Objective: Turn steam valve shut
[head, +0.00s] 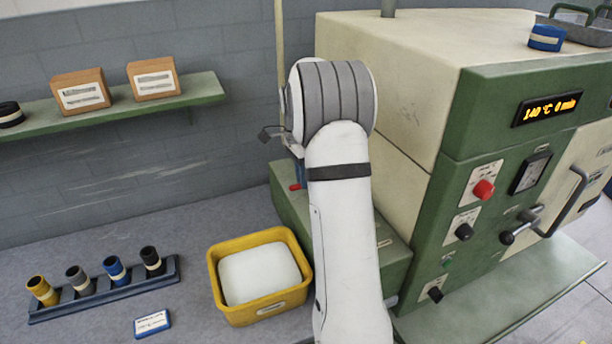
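My white and grey arm rises through the middle of the head view and covers part of the green machine. A small dark part (270,133) sticks out left of my wrist; I cannot tell whether it is a fingertip of my gripper or something behind. The rest of my gripper is hidden behind the wrist. A small red handle (295,187) with a blue piece above it shows just left of my arm, by the low green housing (290,212). It may be the steam valve, but most of it is hidden. I cannot see whether my gripper touches it.
The machine's green front (482,140) has a display reading 140 °C, knobs and a lever handle (520,226). A yellow bin (262,311) stands close left of my arm. A rack (105,300) of several spools and a shelf (120,112) with boxes are further left.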

